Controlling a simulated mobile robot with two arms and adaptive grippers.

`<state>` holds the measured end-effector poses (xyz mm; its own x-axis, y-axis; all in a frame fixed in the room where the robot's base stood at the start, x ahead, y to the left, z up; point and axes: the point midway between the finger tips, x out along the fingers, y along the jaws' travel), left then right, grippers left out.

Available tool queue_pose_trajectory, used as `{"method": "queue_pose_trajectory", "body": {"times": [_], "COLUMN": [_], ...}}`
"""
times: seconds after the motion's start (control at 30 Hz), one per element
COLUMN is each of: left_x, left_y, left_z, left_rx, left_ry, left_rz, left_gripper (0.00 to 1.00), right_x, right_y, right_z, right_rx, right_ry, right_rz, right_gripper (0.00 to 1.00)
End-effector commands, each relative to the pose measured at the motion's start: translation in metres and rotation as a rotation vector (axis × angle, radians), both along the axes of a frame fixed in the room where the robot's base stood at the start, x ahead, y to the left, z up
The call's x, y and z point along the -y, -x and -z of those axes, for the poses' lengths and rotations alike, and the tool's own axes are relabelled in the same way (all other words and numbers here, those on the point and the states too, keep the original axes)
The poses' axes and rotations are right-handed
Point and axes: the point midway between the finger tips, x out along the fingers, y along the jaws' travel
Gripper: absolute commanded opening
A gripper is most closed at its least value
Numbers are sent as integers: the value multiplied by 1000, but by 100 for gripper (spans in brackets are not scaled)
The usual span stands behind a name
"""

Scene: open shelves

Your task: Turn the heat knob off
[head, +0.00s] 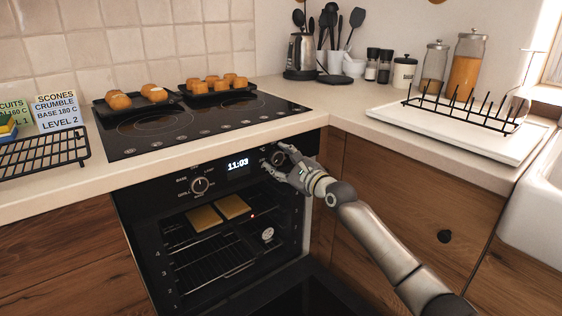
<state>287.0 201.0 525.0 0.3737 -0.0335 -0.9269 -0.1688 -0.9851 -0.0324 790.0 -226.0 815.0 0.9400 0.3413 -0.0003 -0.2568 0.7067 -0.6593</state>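The oven's front panel has two round knobs with a lit clock (238,163) between them. The left knob (200,185) is clear of any hand. The right knob (277,158) is partly covered by my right gripper (276,162). The gripper's fingers are spread to either side of this knob; I cannot tell whether they touch it. My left gripper is not in view.
Two dark trays of buns (155,94) sit on the hob (215,118). A wire rack (45,150) and a dish rack (465,110) stand on the counter.

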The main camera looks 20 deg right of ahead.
Motion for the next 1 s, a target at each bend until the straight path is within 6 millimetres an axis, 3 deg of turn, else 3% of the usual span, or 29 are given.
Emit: {"method": "queue_pose_trajectory", "body": {"times": [0.03,0.23,0.53,0.67,1.0], "left_x": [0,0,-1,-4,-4], "left_y": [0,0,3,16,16], "left_z": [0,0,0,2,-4], "left_rx": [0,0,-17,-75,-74], "left_ry": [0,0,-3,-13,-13], "left_rz": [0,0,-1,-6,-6], "left_gripper": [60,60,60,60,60], "right_x": [0,0,0,0,0], "right_y": [0,0,0,0,0], "right_z": [0,0,0,0,0], "right_rx": [0,0,12,33,129], "right_ry": [0,0,36,93,360], "right_rz": [0,0,1,1,0], "right_gripper": [39,14,14,14,14]}}
